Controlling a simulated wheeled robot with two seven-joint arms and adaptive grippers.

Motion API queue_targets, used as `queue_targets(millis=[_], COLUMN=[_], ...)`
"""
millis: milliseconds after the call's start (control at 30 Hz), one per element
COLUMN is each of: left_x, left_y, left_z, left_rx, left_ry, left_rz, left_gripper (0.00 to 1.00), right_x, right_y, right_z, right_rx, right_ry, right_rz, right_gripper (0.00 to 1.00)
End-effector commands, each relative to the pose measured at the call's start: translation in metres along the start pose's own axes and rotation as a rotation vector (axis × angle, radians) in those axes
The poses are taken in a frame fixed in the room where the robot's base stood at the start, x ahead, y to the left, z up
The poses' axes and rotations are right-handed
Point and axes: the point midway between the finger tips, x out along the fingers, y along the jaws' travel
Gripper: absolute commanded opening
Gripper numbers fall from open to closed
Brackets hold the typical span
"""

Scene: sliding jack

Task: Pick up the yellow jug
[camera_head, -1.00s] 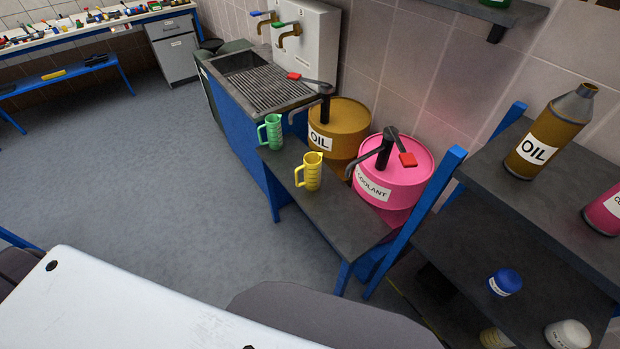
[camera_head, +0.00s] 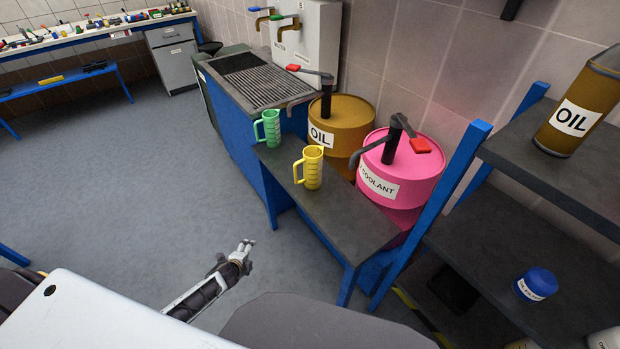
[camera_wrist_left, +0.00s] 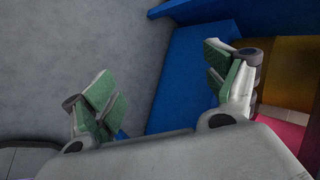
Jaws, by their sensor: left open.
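The yellow jug (camera_head: 311,167) stands upright on a low dark bench (camera_head: 340,215) in the head view, its handle toward the left. My left gripper (camera_head: 246,244) is in the head view, below and to the left of the jug, over the floor in front of the bench and apart from both. In the left wrist view my left gripper (camera_wrist_left: 165,95) has its green-padded fingers spread wide with nothing between them. The jug does not show in the left wrist view. My right gripper is not in view.
A green jug (camera_head: 268,128) stands left of the yellow one. A brown oil drum (camera_head: 345,118) and a pink coolant drum (camera_head: 408,180) stand behind the bench. A blue-framed shelf (camera_head: 560,190) is at the right. The floor (camera_head: 130,190) at left is clear.

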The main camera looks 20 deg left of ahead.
Motion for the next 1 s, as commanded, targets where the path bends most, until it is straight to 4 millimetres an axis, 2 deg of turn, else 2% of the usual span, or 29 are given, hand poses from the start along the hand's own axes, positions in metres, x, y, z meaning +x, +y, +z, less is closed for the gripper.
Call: queue_targets(millis=[33, 200, 467, 700, 1000], left_x=[0.006, 0.011, 0.006, -0.008, -0.039], left_y=[-0.012, -0.059, -0.128, -0.181, -0.236], left_z=[0.000, -0.005, -0.018, -0.039, -0.071], left_rx=[0.051, 0.229, 0.499, 0.745, 1.045], left_ry=[0.004, 0.011, 0.002, -0.027, -0.093], left_rz=[-0.030, -0.125, -0.274, -0.412, -0.586], left_gripper=[0.86, 0.86, 0.86, 0.86, 0.86], right_x=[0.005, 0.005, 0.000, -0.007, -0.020], right_y=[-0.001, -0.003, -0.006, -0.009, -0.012], right_z=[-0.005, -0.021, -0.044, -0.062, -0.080], right_rx=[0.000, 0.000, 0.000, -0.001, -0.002], right_ry=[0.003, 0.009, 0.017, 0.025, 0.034], right_rz=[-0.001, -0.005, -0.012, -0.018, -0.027], right_gripper=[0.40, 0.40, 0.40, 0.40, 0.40])
